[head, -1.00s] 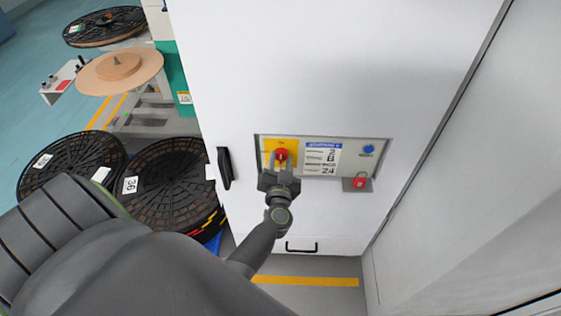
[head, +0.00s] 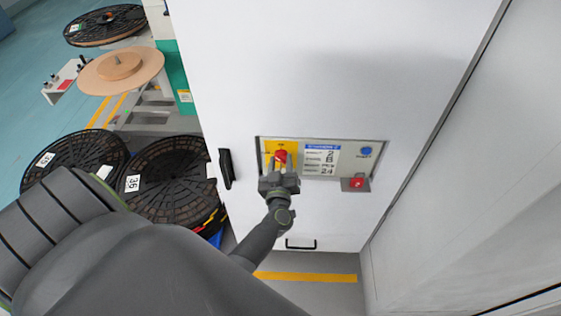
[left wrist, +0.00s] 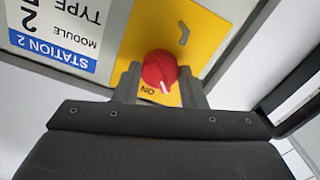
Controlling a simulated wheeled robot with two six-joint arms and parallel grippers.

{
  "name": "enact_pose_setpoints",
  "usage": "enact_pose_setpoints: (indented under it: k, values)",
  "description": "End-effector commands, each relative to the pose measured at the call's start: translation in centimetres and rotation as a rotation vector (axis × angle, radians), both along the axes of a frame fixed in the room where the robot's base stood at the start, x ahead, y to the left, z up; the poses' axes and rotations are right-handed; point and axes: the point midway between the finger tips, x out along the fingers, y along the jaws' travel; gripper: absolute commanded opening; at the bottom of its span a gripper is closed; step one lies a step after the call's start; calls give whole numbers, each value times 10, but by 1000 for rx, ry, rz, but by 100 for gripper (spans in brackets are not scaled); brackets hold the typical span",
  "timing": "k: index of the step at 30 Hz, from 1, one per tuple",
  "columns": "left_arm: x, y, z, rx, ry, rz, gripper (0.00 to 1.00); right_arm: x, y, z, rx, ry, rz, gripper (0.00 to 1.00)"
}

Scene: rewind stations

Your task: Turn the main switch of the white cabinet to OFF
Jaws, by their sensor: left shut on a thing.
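The white cabinet (head: 330,60) fills the middle of the head view. Its panel carries the main switch, a red knob (head: 281,156) on a yellow plate (head: 267,147). My left gripper (head: 278,166) reaches up to it from below and is shut on the knob. The left wrist view shows the red knob (left wrist: 159,71) between the two fingers, partly hidden by them. Its white pointer mark points near the word ON, a little to one side of it. My right gripper is not in view.
A white label (head: 320,158), a blue button (head: 366,151) and a red padlock-like item (head: 356,183) sit right of the switch. A black handle (head: 226,168) stands out at the left. Black reels (head: 165,180) stand on the floor at left.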

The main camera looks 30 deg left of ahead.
Motion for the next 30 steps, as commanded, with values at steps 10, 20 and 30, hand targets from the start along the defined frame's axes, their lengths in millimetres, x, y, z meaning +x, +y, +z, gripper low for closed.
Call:
enact_pose_setpoints:
  k: [10, 20, 30]
  values:
    - [0, 0, 0, -281, -172, 0, 14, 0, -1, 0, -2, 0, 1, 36]
    - [0, 0, -1, -514, -315, 0, 14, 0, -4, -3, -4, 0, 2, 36]
    - [0, 0, 0, -650, -399, 0, 14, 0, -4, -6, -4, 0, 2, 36]
